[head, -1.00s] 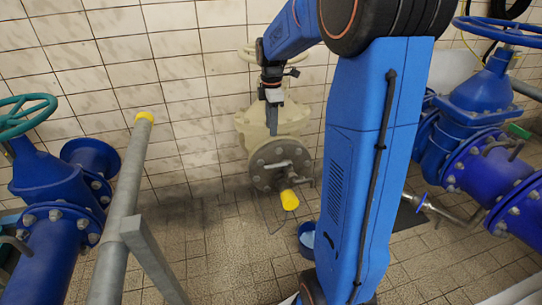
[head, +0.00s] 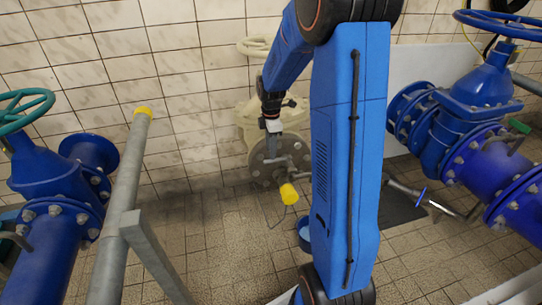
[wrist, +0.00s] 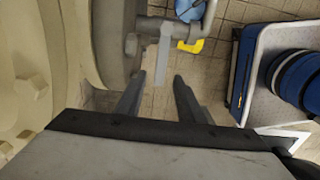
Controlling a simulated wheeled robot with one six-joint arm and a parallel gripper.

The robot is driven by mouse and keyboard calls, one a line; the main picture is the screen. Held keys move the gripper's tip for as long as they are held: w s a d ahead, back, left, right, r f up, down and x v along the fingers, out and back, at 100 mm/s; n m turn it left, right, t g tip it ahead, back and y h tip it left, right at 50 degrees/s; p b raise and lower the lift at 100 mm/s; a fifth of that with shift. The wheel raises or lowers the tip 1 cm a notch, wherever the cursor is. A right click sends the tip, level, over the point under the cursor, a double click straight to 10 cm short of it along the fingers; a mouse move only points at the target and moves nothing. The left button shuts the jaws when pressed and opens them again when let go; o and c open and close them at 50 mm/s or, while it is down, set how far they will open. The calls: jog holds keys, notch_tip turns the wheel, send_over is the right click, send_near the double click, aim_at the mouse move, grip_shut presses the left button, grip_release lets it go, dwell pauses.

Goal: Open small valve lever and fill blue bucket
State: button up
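The small valve sits on the round grey flange (head: 264,174) of the beige valve body, with a yellow-tipped outlet (head: 289,194) below it. Its grey lever (wrist: 165,66) shows in the wrist view, just beyond my fingertips and in line with the gap between them. My gripper (wrist: 161,84) is open, with nothing between its fingers. In the head view my gripper (head: 272,148) hangs in front of the flange's upper part. The blue bucket (head: 304,236) stands on the floor below the outlet, partly hidden by my arm. I cannot tell whether the fingers touch the lever.
Large blue pipework with a teal handwheel (head: 22,112) stands at left, and a blue valve (head: 480,88) with pipes stands at right. A grey rail with a yellow cap (head: 142,111) rises at front left. The tiled floor (head: 218,240) between is clear.

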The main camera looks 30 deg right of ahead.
aim_at(278, 159)
jog(key=shift+f, duration=1.9)
grip_shut()
